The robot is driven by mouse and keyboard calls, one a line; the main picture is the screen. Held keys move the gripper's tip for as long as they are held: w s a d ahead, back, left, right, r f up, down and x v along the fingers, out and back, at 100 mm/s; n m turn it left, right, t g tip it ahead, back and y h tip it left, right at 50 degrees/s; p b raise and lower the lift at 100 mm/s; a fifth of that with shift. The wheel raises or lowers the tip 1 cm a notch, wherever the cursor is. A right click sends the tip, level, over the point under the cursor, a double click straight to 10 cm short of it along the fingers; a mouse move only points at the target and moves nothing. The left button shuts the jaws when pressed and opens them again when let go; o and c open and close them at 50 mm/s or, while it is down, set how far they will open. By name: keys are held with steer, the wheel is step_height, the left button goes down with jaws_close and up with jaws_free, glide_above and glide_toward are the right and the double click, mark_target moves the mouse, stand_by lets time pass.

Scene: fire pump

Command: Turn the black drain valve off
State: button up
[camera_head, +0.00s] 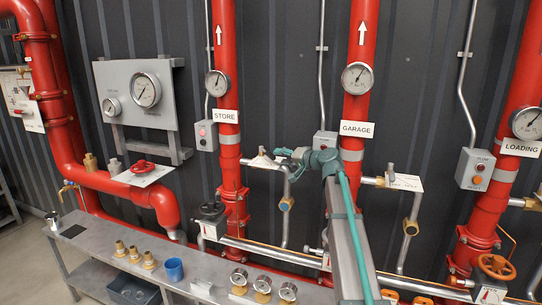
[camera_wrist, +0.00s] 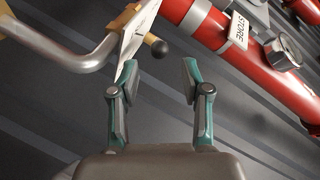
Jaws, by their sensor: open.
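A small black ball knob (camera_wrist: 158,47), which looks like the end of a drain valve lever, shows in the wrist view beside a white tag (camera_wrist: 135,32). The valve body behind the tag is mostly hidden. In the head view this branch valve (camera_head: 262,160) sits right of the STORE pipe, with its drain pipe bending down. My gripper (camera_head: 283,153) is close to its right. In the wrist view my gripper (camera_wrist: 158,84) is open with nothing between its fingers.
The red STORE pipe (camera_head: 229,130) and GARAGE pipe (camera_head: 356,90) stand either side of my gripper. A black handwheel (camera_head: 212,210) is lower left. A grey switch box (camera_head: 325,140) is close by.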

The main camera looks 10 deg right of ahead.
mark_target(271, 156)
steer(key=p+x, duration=0.1)
steer(key=x, duration=0.6)
steer(key=shift+s, duration=0.1)
jaws_close()
